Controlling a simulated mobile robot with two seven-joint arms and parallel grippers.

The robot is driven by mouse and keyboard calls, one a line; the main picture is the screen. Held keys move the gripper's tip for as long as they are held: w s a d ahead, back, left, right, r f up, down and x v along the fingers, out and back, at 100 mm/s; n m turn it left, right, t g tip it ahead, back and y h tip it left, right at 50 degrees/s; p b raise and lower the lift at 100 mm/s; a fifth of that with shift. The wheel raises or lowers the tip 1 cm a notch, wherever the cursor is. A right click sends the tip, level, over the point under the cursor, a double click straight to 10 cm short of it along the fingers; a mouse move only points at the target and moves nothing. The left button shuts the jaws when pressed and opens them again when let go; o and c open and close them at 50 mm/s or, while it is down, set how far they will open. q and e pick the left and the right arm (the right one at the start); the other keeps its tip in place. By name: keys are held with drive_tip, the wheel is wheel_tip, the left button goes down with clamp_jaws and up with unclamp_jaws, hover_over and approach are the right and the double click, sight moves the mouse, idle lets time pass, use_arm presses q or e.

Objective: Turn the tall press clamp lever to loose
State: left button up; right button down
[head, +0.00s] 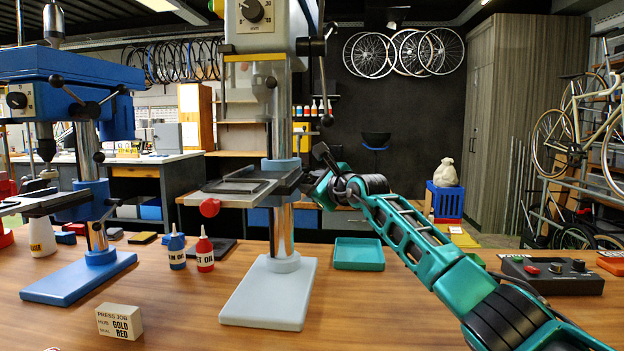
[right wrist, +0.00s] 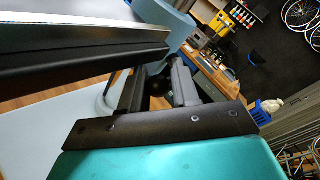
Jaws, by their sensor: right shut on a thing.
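The tall press is grey, with a slim column (head: 282,145) on a pale base (head: 268,292) near the middle of the head view. Its small work table (head: 235,190) has a red knob (head: 209,208) at the front left. My teal right arm reaches in from the right, and its gripper (head: 309,187) is at the right side of this table. In the right wrist view the gripper (right wrist: 158,92) is shut on the clamp lever, whose black ball knob (right wrist: 158,87) shows between the fingers. The fingers hide most of the lever, so its angle cannot be told. My left gripper is out of view.
A blue press (head: 80,280) stands at the left. A red bottle (head: 204,250), a blue-labelled bottle (head: 176,248) and a job block (head: 119,322) are on the bench. A teal tray (head: 359,254) and a control box (head: 552,274) lie to the right.

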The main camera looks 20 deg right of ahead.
drive_tip(key=c, duration=0.9)
unclamp_jaws()
drive_tip(key=shift+d+f, duration=0.25)
drive_tip(key=shift+f, duration=0.3)
drive_tip(key=shift+c, duration=0.2)
drive_tip(key=shift+o, duration=0.8)
drive_tip(key=shift+w, duration=0.1)
drive_tip(key=shift+a+r, duration=0.1)
drive_tip(key=shift+r, duration=0.1)
drive_tip(key=b+v, duration=0.2)
drive_tip(key=v, duration=1.1)
